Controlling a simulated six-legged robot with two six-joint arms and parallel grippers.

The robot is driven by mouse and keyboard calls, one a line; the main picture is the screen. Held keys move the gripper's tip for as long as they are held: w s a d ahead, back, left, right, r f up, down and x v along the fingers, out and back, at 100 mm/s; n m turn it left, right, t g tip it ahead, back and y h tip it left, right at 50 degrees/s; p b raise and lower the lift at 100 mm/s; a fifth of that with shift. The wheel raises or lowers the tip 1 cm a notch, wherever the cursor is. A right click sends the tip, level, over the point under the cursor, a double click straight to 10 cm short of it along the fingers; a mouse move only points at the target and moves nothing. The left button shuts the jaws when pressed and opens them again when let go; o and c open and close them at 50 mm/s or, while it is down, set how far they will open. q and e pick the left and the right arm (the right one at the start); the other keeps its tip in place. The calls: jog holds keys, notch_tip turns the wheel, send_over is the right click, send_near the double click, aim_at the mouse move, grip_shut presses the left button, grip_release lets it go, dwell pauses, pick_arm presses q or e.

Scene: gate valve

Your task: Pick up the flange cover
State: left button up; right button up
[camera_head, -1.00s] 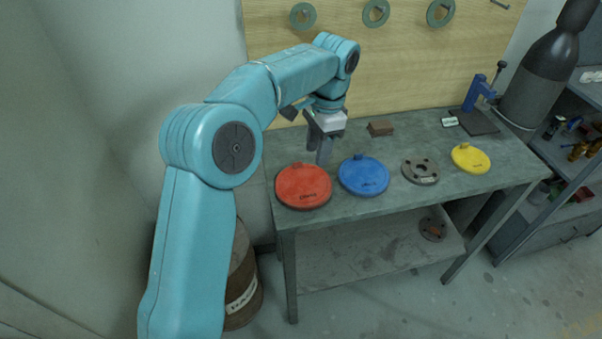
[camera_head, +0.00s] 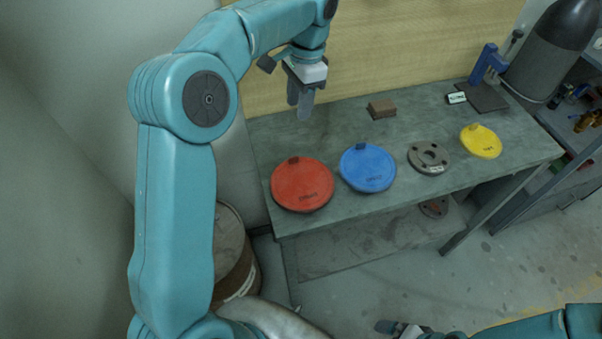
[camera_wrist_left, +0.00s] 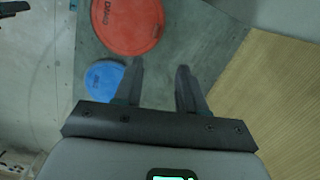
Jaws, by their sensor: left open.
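Three round covers with small raised tabs lie flat on the grey workbench (camera_head: 330,215): a red one (camera_head: 302,187), a blue one (camera_head: 367,170) and a yellow one (camera_head: 481,143). The picture does not show which is the flange cover meant. My left gripper (camera_head: 300,112) is open and empty, above the bench's back left part, behind the red cover. My right gripper (camera_head: 397,328) is partly cut off at the bottom edge.
A grey metal flange (camera_head: 429,158) lies between the blue and yellow covers. A brown block (camera_head: 381,109) and a blue clamp-like tool (camera_head: 488,66) are at the back. A rusty drum (camera_head: 234,262) stands left of the bench. The bench's back left part is clear.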

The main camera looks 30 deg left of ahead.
pick_arm(q)
notch_tip(320, 180, down, 3)
jog(key=s, duration=0.2)
send_over(289, 158)
jog(key=w, duration=0.2)
jog(key=f, duration=0.6)
jog(key=shift+s+d+f, duration=0.15)
jog(key=shift+d+f, duration=0.15)
jog(key=shift+f, duration=0.1)
jog(key=shift+s+a+f, duration=0.2)
jog(key=shift+s+f, duration=0.2)
jog(key=shift+f, duration=0.05)
jog(key=f, duration=0.1)
jog(key=f+p, duration=0.1)
jog(key=f, duration=0.2)
jog(key=shift+s+d+f+p, duration=0.1)
jog(key=shift+s+f+p, duration=0.15)
jog(key=shift+f+p, duration=0.1)
jog(key=shift+s+f, duration=0.15)
jog(key=shift+w, duration=0.2)
jog(key=c, duration=0.4)
grip_shut()
jog(key=shift+s, duration=0.2)
